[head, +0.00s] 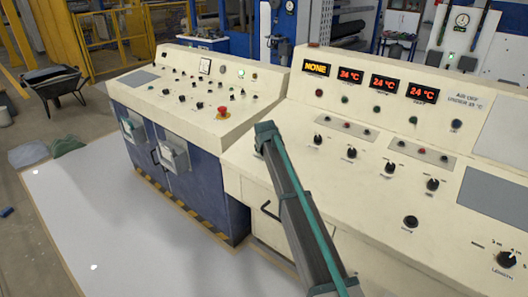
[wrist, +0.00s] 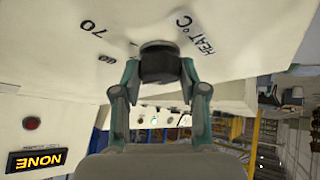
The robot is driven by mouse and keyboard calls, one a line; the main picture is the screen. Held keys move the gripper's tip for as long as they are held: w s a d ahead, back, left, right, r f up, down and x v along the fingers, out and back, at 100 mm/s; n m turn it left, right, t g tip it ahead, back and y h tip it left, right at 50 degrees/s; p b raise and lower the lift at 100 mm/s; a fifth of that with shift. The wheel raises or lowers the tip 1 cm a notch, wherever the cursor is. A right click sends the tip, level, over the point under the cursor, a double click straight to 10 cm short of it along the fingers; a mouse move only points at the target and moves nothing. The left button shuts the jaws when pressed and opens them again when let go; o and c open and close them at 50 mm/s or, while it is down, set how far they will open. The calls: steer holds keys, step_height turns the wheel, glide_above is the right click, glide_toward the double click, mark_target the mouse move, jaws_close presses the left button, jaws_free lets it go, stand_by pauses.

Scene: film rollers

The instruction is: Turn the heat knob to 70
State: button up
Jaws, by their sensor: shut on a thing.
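The heat knob (wrist: 160,62) is a short black cylinder on a cream panel in the wrist view, which appears upside down. My gripper (wrist: 160,76) has one teal-and-grey finger on each side of it, both against its sides. The print "HEAT °C" is right of the knob. A "70" mark (wrist: 87,25) is at upper left, with a smaller, hard-to-read mark between it and the knob. The knob's pointer direction cannot be made out. In the head view, my arm crosses the front of the console; I cannot pick out the heat knob there.
The cream console (head: 375,210) holds several black knobs, a "NONE" display (head: 316,68) and red displays reading 24 °C. A second console (head: 190,100) with a red mushroom button (head: 222,112) stands to the left. Pale floor (head: 110,230) in front is clear.

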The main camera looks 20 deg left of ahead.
steer(key=m+h+b, duration=0.1)
steer(key=m, duration=0.1)
steer(key=m+t+h+b, duration=0.1)
steer(key=m+b, duration=0.1)
steer(key=m+h+b, duration=0.1)
steer(key=m+b, duration=0.1)
steer(key=shift+a+f+m+h, duration=0.25)
steer(key=shift+f+m+h, duration=0.05)
steer(key=shift+m, duration=0.1)
steer(key=m+h+b, duration=0.2)
steer(key=m+b, duration=0.1)
steer(key=m, duration=0.1)
steer(key=shift+a+m, duration=0.1)
steer(key=shift+m, duration=0.2)
steer(key=shift+s+r+m+h+b, duration=0.15)
steer(key=shift+m+h+b, duration=0.55)
steer(key=shift+m, duration=0.5)
steer(key=shift+g, duration=0.3)
steer(key=o, duration=1.1)
steer(key=shift+o, duration=0.2)
steer(key=shift+r, duration=0.1)
steer(key=v, duration=1.2)
